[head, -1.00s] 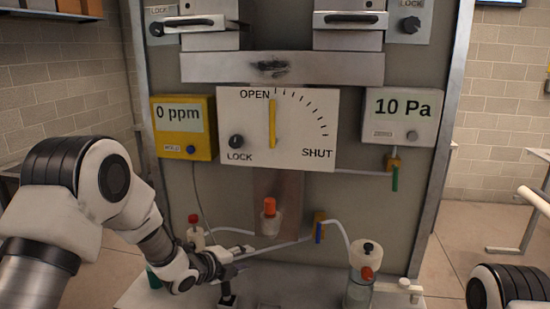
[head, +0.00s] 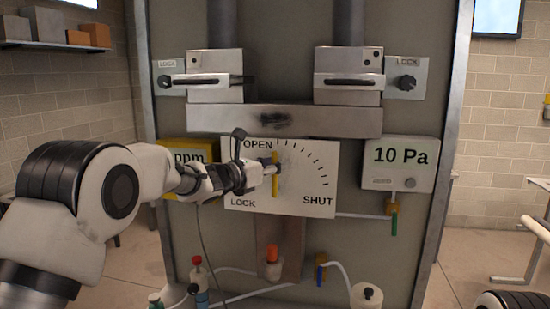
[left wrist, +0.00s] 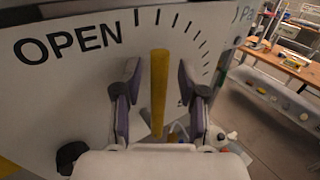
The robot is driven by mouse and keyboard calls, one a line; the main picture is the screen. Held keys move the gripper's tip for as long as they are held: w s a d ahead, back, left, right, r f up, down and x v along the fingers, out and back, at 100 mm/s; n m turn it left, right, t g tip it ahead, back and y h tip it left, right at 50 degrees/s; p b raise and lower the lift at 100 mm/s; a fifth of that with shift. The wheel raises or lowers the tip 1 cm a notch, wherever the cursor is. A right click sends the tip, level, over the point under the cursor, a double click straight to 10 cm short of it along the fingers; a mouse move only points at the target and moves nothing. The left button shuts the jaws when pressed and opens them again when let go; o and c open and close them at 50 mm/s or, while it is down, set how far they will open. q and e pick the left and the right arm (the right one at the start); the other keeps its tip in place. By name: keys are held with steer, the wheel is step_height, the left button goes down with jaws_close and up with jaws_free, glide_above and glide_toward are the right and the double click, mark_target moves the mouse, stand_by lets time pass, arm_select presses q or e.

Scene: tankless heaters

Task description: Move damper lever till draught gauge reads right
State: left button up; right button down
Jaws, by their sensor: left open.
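The yellow damper lever (head: 275,182) stands about upright on the white plate (head: 310,205), near the OPEN end of its scale. The draught gauge (head: 399,166) on the right reads 10 Pa. My left gripper (head: 271,167) is at the lever and open. In the left wrist view, the lever (left wrist: 159,92) stands between the two open fingers of the gripper (left wrist: 160,78), with gaps on both sides. The black LOCK knob (left wrist: 70,157) shows at lower left there; my arm hides it in the head view. My right gripper is out of view.
The yellow ppm meter (head: 176,150) is partly behind my left arm. Two metal boxes with handles (head: 215,82) (head: 349,82) are above the plate. Tubes and bottles, including one with a black cap (head: 367,294), are below.

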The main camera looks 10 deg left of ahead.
arm_select(q)
steer(key=shift+a+f, duration=0.1)
steer(key=shift+c, duration=0.3)
jaws_close()
steer(key=shift+d+f+m+g+y+b, duration=0.15)
steer(key=shift+d+m+g+y+b, duration=0.45)
steer(key=shift+d+m+b, duration=0.55)
steer(key=shift+d+m+y, duration=0.3)
steer(key=shift+m, duration=0.05)
steer(key=shift+o, duration=0.3)
jaws_free()
steer(key=shift+f, duration=0.1)
steer(key=shift+s+a, duration=0.1)
